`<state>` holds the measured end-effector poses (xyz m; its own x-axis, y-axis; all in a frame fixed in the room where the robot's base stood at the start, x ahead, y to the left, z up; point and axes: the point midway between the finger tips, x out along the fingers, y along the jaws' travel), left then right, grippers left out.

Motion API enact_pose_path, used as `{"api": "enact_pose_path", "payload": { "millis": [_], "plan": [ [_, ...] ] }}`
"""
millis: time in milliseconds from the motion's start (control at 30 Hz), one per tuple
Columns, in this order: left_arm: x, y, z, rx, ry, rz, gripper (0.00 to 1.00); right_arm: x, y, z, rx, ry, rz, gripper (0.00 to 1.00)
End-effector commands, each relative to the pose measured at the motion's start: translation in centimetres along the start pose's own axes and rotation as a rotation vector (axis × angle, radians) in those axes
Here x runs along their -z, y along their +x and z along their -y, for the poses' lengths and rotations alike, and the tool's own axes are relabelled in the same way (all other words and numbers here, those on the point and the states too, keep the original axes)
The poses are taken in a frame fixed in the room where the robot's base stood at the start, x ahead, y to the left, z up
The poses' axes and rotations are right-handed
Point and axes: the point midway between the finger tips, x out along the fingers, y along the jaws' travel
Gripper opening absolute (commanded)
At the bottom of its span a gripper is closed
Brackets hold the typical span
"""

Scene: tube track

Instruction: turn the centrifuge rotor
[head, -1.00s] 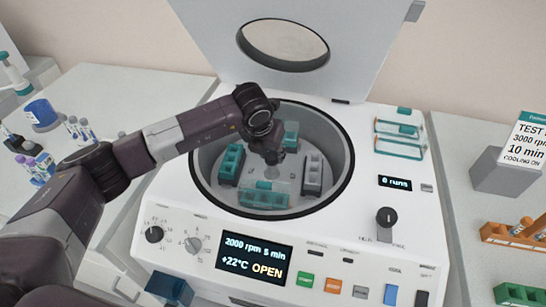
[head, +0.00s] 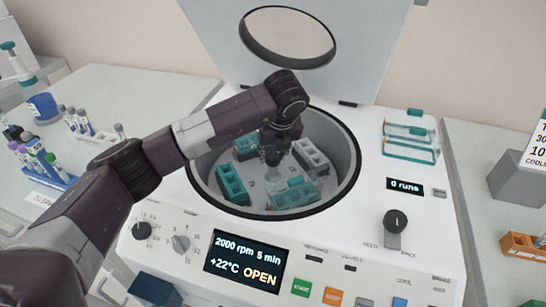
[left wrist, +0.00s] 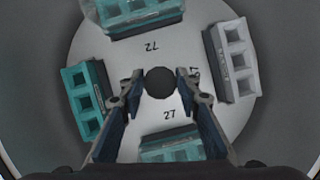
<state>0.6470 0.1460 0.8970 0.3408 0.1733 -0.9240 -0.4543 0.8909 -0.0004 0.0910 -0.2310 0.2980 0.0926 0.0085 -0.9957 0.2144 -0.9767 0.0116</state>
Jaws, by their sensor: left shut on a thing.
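The centrifuge rotor (head: 259,187) is a pale disc inside the open centrifuge bowl. In the left wrist view the disc (left wrist: 185,45) shows a dark round hub (left wrist: 160,84) at its middle and printed numbers, among them 72 and 27. Teal tube buckets (head: 232,186) and one grey bucket (head: 311,155) sit around it. My left gripper (head: 273,160) reaches down over the centre. In the left wrist view its fingers (left wrist: 160,80) are shut on the hub, one on each side. My right gripper is not in view.
The centrifuge lid (head: 350,45) stands raised behind the bowl. The front display (head: 245,261) reads 2000 rpm, 5 min, +22°C, OPEN. The bowl rim (head: 355,165) surrounds the rotor closely. Tube racks stand on the bench at left.

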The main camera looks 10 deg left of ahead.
Motion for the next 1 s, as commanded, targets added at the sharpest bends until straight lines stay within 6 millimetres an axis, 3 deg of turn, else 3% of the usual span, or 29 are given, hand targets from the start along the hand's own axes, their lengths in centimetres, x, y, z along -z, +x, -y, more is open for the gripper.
{"api": "enact_pose_path", "payload": {
  "millis": [533,567,700,1000],
  "plan": [
    [-0.11,-0.11,-0.01,-0.011,-0.026,0.002,0.0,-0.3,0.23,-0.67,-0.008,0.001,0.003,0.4],
    [-0.12,-0.11,-0.01,-0.011,-0.026,0.002,0.33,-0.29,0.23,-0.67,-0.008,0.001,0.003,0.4],
    [-0.09,-0.09,-0.01,-0.011,-0.026,0.002,0.48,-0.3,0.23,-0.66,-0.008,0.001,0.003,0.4],
    [-0.06,-0.19,0.0,-0.011,-0.025,0.001,0.48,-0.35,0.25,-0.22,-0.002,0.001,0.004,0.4]
  ]
}}
